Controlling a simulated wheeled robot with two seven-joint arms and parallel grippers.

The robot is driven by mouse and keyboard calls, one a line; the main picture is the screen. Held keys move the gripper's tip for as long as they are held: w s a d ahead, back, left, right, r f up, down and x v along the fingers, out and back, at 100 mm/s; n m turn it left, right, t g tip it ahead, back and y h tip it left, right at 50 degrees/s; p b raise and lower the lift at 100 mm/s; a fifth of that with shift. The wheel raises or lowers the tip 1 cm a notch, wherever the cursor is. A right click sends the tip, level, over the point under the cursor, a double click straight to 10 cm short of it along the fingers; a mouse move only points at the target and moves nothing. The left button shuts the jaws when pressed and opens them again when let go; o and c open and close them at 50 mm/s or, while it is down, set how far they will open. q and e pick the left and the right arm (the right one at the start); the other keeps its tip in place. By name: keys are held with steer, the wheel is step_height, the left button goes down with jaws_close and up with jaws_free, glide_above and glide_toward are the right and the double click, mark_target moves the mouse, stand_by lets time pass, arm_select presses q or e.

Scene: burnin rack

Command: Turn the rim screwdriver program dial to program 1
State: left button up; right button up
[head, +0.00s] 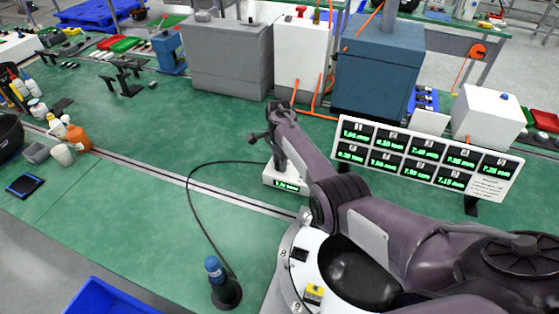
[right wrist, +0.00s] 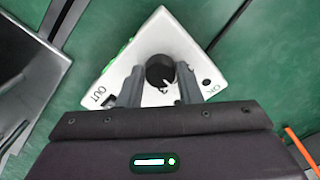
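The screwdriver program box is a small white box (head: 286,184) with a green lit display, on the green bench in the head view. In the right wrist view the white box (right wrist: 185,50) shows from above with its black round dial (right wrist: 160,71), which has a white pointer mark. My right gripper (right wrist: 160,92) is open, one finger on each side of the dial, with gaps visible between fingers and dial. In the head view my right gripper (head: 273,155) is over the box and the dial is hidden. My left gripper is not in view.
A cable runs from the box to a black, blue-topped screwdriver (head: 222,283). A white board (head: 430,165) with numbered green readouts stands to the right. A numbered white ring (head: 283,265) lies partly under my right arm. Bench left of the box is clear.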

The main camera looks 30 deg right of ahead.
steer(key=c, duration=0.5)
steer(key=shift+n, duration=0.3)
steer(key=n+p, duration=0.1)
steer(key=n, duration=0.2)
steer(key=shift+n, duration=2.1)
steer(key=o, duration=1)
